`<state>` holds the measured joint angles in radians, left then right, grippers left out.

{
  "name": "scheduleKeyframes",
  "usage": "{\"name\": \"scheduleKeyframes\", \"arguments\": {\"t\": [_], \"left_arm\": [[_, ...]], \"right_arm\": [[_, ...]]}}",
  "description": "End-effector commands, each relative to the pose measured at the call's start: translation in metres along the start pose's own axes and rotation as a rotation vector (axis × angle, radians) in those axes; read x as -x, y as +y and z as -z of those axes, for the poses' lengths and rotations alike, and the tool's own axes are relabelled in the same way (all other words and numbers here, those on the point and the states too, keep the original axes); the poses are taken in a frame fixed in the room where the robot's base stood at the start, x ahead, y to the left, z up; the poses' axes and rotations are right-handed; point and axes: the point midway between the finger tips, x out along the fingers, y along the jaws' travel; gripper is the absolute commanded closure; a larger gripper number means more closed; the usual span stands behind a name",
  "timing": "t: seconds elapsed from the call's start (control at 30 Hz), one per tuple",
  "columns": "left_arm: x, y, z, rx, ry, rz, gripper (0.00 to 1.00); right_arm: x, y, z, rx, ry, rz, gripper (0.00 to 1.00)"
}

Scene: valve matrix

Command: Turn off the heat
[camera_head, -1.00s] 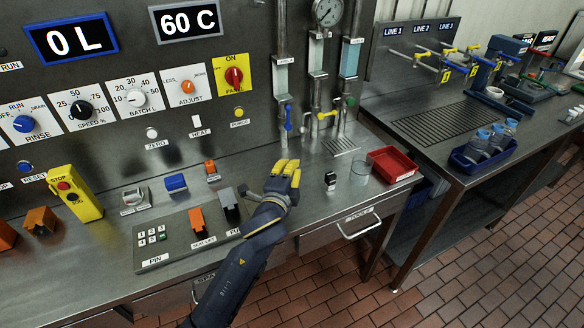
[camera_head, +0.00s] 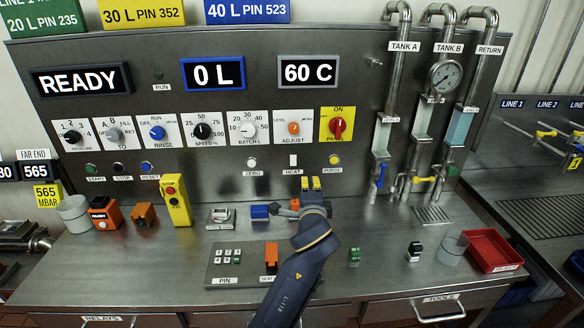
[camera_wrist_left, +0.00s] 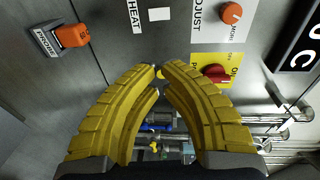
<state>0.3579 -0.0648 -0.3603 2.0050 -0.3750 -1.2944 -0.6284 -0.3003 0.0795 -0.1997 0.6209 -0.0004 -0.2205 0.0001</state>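The HEAT control is a small white rocker (camera_head: 293,160) on the steel panel, with a HEAT label (camera_head: 292,172) under it. In the left wrist view the white rocker (camera_wrist_left: 160,14) sits beside its label (camera_wrist_left: 133,15), beyond the fingertips. My left gripper (camera_head: 311,184) is just in front of the panel, below and slightly right of the label. Its yellow fingers (camera_wrist_left: 160,69) have their tips together with only a sliver between them and hold nothing. I see no contact with the rocker. The display (camera_head: 309,72) reads 60 C. My right gripper is out of view.
The orange ADJUST knob (camera_head: 293,128), red PANEL knob (camera_head: 338,127) and yellow PURGE button (camera_head: 334,160) are near the rocker. An orange switch (camera_head: 295,204) and a blue block (camera_head: 260,212) stand close to my left gripper. Pipes with valves (camera_head: 380,176) rise to the right.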

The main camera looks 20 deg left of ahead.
Motion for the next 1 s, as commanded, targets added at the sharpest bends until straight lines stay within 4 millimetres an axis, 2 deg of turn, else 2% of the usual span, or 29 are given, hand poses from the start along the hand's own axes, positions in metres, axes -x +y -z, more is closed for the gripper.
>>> {"name": "scheduleKeyframes", "arguments": {"t": [0.07, 0.2, 0.67, 0.87, 1.0], "left_arm": [[-0.001, 0.002, -0.012, -0.013, -0.046, -0.01, 1.0], [-0.001, 0.004, -0.019, -0.025, -0.078, -0.018, 1.0], [-0.005, 0.005, -0.02, -0.024, -0.079, -0.02, 1.0], [-0.028, 0.005, -0.022, -0.024, -0.079, -0.019, 1.0], [-0.053, 0.005, -0.024, -0.025, -0.08, -0.019, 1.0]], "right_arm": [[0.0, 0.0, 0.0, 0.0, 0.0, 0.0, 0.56], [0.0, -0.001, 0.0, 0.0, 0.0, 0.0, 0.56], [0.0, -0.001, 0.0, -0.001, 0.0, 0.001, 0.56], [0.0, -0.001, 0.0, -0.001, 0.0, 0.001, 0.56], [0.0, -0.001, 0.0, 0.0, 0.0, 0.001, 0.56]]}}
